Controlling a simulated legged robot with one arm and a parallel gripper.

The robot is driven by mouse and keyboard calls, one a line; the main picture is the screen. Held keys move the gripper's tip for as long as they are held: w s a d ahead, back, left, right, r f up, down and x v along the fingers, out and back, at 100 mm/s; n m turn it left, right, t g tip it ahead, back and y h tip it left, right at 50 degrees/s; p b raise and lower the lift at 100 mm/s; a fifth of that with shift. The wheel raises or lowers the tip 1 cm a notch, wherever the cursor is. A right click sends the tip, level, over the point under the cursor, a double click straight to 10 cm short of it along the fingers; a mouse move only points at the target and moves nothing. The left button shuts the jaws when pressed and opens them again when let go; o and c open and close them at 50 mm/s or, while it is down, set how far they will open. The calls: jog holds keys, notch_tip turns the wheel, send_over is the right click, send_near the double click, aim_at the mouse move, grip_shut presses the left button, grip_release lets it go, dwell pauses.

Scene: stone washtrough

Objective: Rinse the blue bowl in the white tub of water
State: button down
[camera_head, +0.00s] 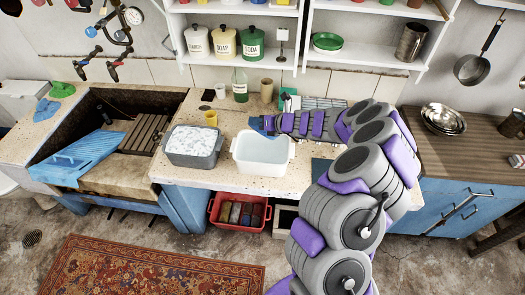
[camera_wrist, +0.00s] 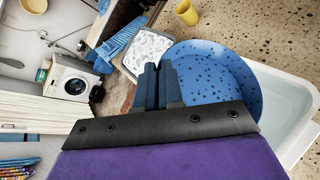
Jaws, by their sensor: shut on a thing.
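The blue bowl (camera_wrist: 215,65) is held by its rim in my gripper (camera_wrist: 158,80). Dark spots dot its inside. In the head view only a small blue part of the bowl (camera_head: 256,123) shows at the end of my gripper (camera_head: 268,124), by the back rim of the white tub. The white tub (camera_head: 263,168) stands on the speckled counter with pale water in it. In the wrist view the bowl covers part of the white tub (camera_wrist: 309,118). The bowl appears raised above the counter.
A grey tub of suds (camera_head: 194,158) stands left of the white tub. A yellow cup (camera_head: 211,118), a green bottle (camera_head: 240,85) and a tan cup (camera_head: 266,90) stand behind.

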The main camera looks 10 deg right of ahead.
dwell(0.3)
notch_tip(320, 180, up, 4)
jog(key=p, duration=0.4)
jog(key=shift+r, duration=0.1)
dwell(0.4)
